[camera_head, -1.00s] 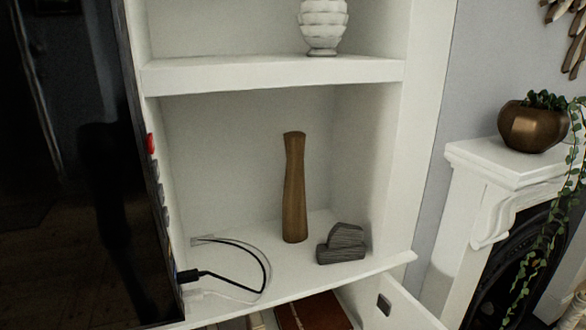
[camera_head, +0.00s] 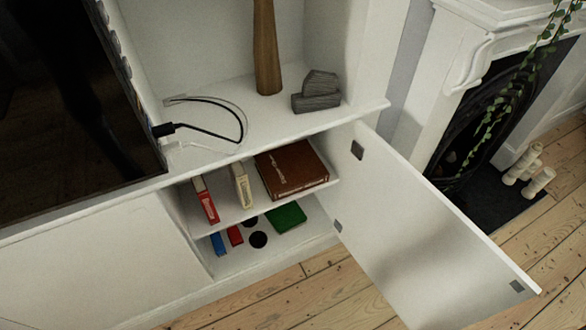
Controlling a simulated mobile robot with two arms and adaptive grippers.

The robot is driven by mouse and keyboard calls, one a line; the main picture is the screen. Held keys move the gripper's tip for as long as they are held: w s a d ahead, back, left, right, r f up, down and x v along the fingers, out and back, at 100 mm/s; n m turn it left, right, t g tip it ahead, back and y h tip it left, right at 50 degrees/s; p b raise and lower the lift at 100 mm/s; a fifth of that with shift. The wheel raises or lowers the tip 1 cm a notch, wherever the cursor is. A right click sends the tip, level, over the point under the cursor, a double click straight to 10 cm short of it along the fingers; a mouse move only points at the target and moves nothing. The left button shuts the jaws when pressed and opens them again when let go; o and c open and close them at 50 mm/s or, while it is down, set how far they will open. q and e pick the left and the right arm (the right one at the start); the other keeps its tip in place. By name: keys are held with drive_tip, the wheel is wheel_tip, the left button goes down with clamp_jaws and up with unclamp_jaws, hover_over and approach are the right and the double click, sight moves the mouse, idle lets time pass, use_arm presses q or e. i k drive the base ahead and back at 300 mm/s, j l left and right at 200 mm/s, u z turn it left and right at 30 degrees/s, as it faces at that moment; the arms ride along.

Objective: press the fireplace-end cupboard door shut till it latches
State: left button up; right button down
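The fireplace-end cupboard door (camera_head: 425,235) is white and stands wide open, swung out towards the viewer on the right. Its hinged edge is at the right side of the cupboard, near the fireplace. Small dark metal fittings (camera_head: 357,150) show on its inner face near the hinge side, and another small grey fitting (camera_head: 517,286) is at its free upper corner. The open cupboard (camera_head: 220,217) shows two levels with books and small items inside. The door's lower edge runs out of the picture. Neither of my grippers is in view.
A brown book (camera_head: 291,169) lies on the cupboard's inner shelf, within its front edge. A white fireplace (camera_head: 440,80) with candles (camera_head: 538,181) on its hearth stands right of the door. A black screen (camera_head: 70,100) is at left. Floorboards (camera_head: 290,300) before the cupboard look clear.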

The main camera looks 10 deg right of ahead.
sight(437, 269)
drive_tip(key=k+l+z, duration=0.2)
drive_tip(key=l+z, duration=0.25)
drive_tip(key=k+l+z, duration=0.1)
drive_tip(key=l+z, duration=0.15)
drive_tip(key=z, duration=0.2)
drive_tip(key=l+z, duration=0.45)
drive_tip(key=k, duration=0.05)
